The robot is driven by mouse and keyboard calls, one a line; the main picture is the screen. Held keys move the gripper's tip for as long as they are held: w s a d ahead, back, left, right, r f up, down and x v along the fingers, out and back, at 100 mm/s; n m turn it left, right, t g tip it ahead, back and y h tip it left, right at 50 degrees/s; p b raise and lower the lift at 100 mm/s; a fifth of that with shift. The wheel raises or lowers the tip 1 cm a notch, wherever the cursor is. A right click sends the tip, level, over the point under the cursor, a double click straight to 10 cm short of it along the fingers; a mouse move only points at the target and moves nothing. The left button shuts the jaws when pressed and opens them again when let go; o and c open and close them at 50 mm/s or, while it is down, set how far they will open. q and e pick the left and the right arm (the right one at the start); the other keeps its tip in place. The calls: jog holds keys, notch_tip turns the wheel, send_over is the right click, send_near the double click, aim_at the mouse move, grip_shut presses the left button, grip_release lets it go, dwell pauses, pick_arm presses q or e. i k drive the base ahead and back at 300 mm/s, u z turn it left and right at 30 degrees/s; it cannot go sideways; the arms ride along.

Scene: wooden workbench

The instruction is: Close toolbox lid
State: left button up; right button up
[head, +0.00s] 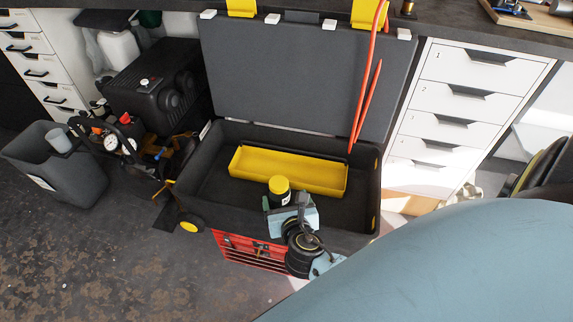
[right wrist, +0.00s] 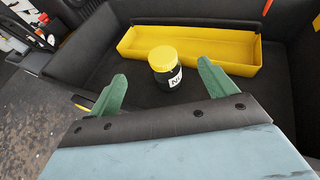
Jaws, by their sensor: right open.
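The toolbox (head: 205,165) is a large black box with yellow wheels, standing open on the floor. Its grey lid (head: 290,85) is raised upright at the back, with yellow latches (head: 366,14) at its top edge. Inside lies a long yellow tray (head: 300,176). A dark jar with a yellow lid (head: 279,185) stands in front of the tray; it also shows in the right wrist view (right wrist: 164,66). My right gripper (head: 284,200) is over the toolbox's front edge, open and empty. In the right wrist view its green fingers (right wrist: 160,82) point towards the jar. My left gripper is out of view.
A red tool chest (head: 250,250) is below the front of the toolbox. A grey bin (head: 60,180) and a black machine (head: 150,85) are on the left. White drawers (head: 455,110) stand on the right. An orange cable (head: 363,100) hangs before the lid.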

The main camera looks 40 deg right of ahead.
aim_at(295, 70)
jog(key=z, duration=1.25)
